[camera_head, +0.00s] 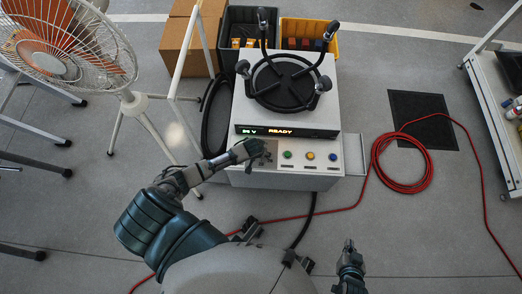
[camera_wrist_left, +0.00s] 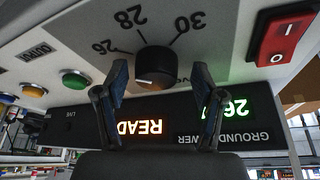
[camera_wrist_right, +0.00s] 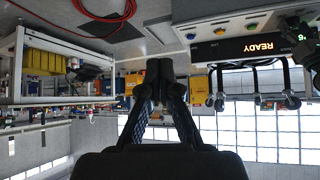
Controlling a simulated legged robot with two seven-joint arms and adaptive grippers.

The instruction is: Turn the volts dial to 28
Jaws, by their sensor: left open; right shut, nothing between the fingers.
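The black volts dial (camera_wrist_left: 155,67) shows in the left wrist view on the panel of the ground power unit (camera_head: 325,169). The lit display (camera_wrist_left: 215,112) reads 26 and READY. My left gripper (camera_wrist_left: 160,78) is open, with one finger on each side of the dial in the picture; I cannot tell whether they touch it. In the head view the left hand (camera_head: 262,152) covers the dial. My right gripper (camera_head: 349,246) is shut and empty, low and away from the unit.
A red rocker switch (camera_wrist_left: 284,35) is near the dial. Green, yellow and blue buttons (camera_head: 310,155) line the panel. A black ring with hooked arms (camera_head: 285,82) tops the unit. A red hose (camera_head: 403,180) lies on the floor; a fan (camera_head: 65,45) stands left.

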